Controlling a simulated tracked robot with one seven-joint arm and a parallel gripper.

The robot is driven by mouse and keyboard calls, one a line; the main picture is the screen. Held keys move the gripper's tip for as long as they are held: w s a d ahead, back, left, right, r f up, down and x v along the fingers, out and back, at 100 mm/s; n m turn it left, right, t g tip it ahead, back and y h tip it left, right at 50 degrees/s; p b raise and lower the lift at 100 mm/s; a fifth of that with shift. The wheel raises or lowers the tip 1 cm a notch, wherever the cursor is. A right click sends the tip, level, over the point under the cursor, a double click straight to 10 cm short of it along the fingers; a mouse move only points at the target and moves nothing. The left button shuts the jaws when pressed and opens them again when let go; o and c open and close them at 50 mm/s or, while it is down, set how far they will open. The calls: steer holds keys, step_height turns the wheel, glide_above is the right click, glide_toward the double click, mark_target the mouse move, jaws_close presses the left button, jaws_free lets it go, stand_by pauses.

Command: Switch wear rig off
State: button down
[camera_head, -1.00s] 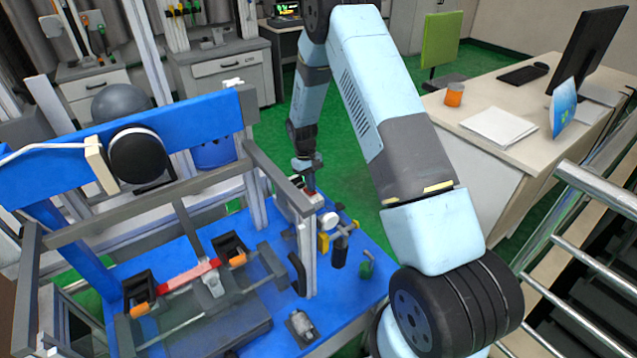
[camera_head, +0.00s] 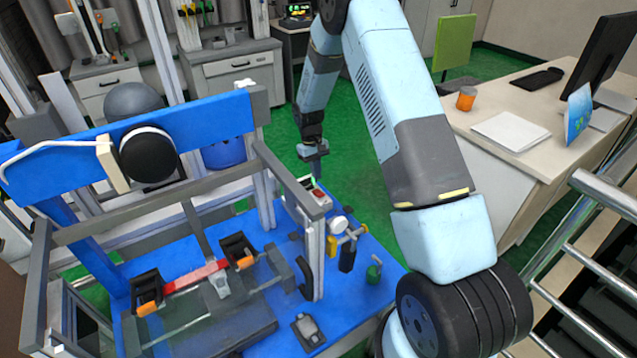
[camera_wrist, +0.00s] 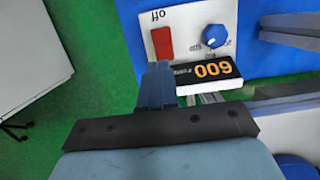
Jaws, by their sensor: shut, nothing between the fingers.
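The wear rig's control box (camera_head: 300,208) sits at the right of the blue rig table. In the wrist view its white panel (camera_wrist: 186,20) carries a red switch (camera_wrist: 162,43), a blue knob (camera_wrist: 214,36) and an upside-down "off" label above the switch. A black display (camera_wrist: 208,72) with orange digits, upside down, is lit below them. My gripper (camera_wrist: 158,72) is shut and empty, its fingertips close to the switch's lower edge. I cannot tell whether they touch it. In the head view my gripper (camera_head: 316,180) is just above the box, by the red switch (camera_head: 317,193).
A grey frame post (camera_head: 314,255) stands just in front of the box. A gauge with yellow-handled fittings (camera_head: 344,238) is to its right. A metal railing (camera_head: 590,240) and a desk (camera_head: 490,150) lie farther right.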

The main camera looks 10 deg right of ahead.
steer(key=w+v, duration=0.1)
steer(key=v, duration=0.7)
steer(key=shift+a+r, duration=0.2)
steer(key=shift+r, duration=0.05)
steer(key=s+d+r+m+t, duration=0.1)
steer(key=s+d+r, duration=0.1)
steer(key=s+r, duration=0.5)
steer(key=s+d+r+t, duration=0.2)
steer(key=s+r, duration=0.2)
steer(key=r, duration=0.7)
steer(key=s+d+r+m+t, duration=0.1)
steer(key=s+d+r, duration=0.1)
steer(key=s+r, duration=0.5)
steer(key=s+d+r+t, duration=0.1)
steer(key=s+r, duration=0.1)
steer(key=s, duration=0.6)
steer(key=s+d+r+m+t, duration=0.1)
steer(key=s+r, duration=0.2)
steer(key=s, duration=0.4)
steer(key=s+d+r+m+t+y, duration=0.1)
steer(key=s+d+r, duration=0.1)
steer(key=s, duration=0.6)
steer(key=shift+s+r+t, duration=0.35)
steer(key=shift+r+t, duration=0.05)
steer(key=shift+r, duration=0.25)
